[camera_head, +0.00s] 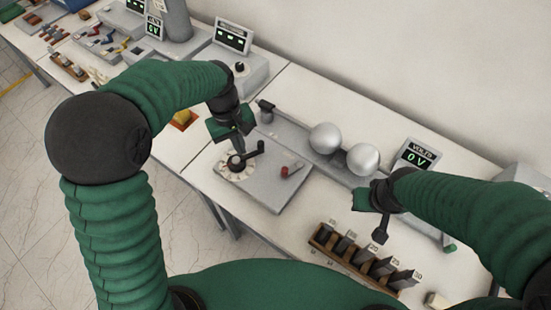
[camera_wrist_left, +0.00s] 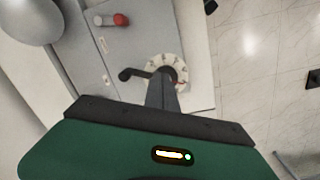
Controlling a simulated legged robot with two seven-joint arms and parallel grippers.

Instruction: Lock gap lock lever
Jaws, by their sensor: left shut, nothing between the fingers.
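A grey apparatus panel (camera_head: 268,185) on the table carries a white dial (camera_head: 228,173) with a black lever (camera_head: 248,157) over it. A small red-tipped lever or knob (camera_head: 287,171) sits on the same panel to the right; the frames do not label which is the gap lock lever. My left gripper (camera_head: 239,150) is shut and empty, with its fingertips at the dial's hub by the black lever. The wrist view shows the dial (camera_wrist_left: 165,64), the black lever (camera_wrist_left: 133,74) and the red-tipped part (camera_wrist_left: 120,19). Contact is unclear. My right gripper (camera_head: 380,236) hangs right of the panel; its jaw state is unclear.
Two silver spheres (camera_head: 326,138) stand on a rail behind the panel. A "VOLTS" display (camera_head: 416,157) reads 0 V. A wooden rack (camera_head: 350,262) with several dark blocks lies at the front right. More instruments (camera_head: 232,40) stand at the far left. The wall is behind.

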